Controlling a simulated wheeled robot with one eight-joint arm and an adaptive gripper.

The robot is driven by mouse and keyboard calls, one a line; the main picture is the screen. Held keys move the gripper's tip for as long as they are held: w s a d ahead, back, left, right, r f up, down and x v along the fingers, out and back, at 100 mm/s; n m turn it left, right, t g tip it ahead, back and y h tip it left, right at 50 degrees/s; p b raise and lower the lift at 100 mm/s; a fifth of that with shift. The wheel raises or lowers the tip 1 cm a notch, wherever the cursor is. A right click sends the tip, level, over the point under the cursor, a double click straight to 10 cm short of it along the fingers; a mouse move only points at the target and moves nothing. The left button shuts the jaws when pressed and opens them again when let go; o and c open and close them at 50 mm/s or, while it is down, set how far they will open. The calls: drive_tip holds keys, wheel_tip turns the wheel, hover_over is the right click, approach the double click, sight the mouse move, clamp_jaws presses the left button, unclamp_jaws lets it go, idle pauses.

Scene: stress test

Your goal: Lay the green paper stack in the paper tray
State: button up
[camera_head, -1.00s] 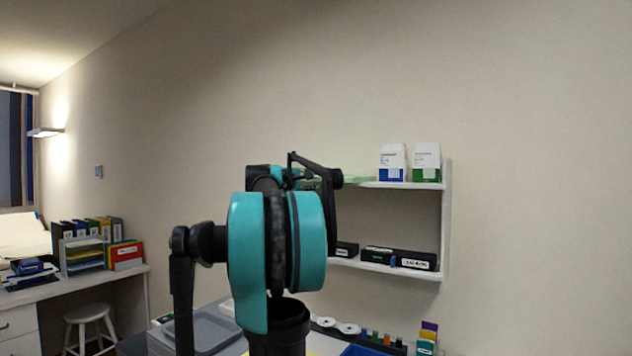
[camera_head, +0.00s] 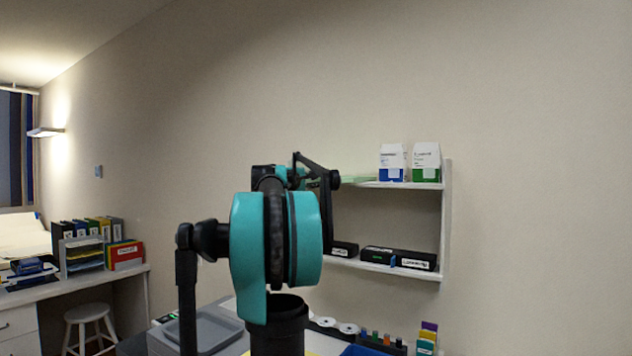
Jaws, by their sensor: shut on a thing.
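The green paper stack (camera_head: 357,180) shows as a thin pale green edge at the left end of the upper wall shelf. My gripper (camera_head: 331,181) is shut on its left side. My arm hides part of the gripper and of the stack, and I cannot tell whether the stack still touches the shelf. A grey, shallow tray (camera_head: 212,328) lies on the table at lower left of my arm, partly covered by it. I cannot tell for certain that it is the paper tray.
Two white boxes, one with blue (camera_head: 392,162) and one with green (camera_head: 426,162), stand on the upper shelf (camera_head: 405,185) right of the stack. Black boxes (camera_head: 398,257) sit on the lower shelf. A desk with binders (camera_head: 85,230) and a stool (camera_head: 90,313) are at left.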

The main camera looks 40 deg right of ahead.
clamp_jaws()
idle(0.4)
wheel_tip(320, 180, up, 2)
drive_tip(key=shift+r, duration=0.25)
idle(0.3)
drive_tip(key=r+v, duration=0.4)
drive_tip(key=v, duration=1.2)
idle(0.4)
idle(0.4)
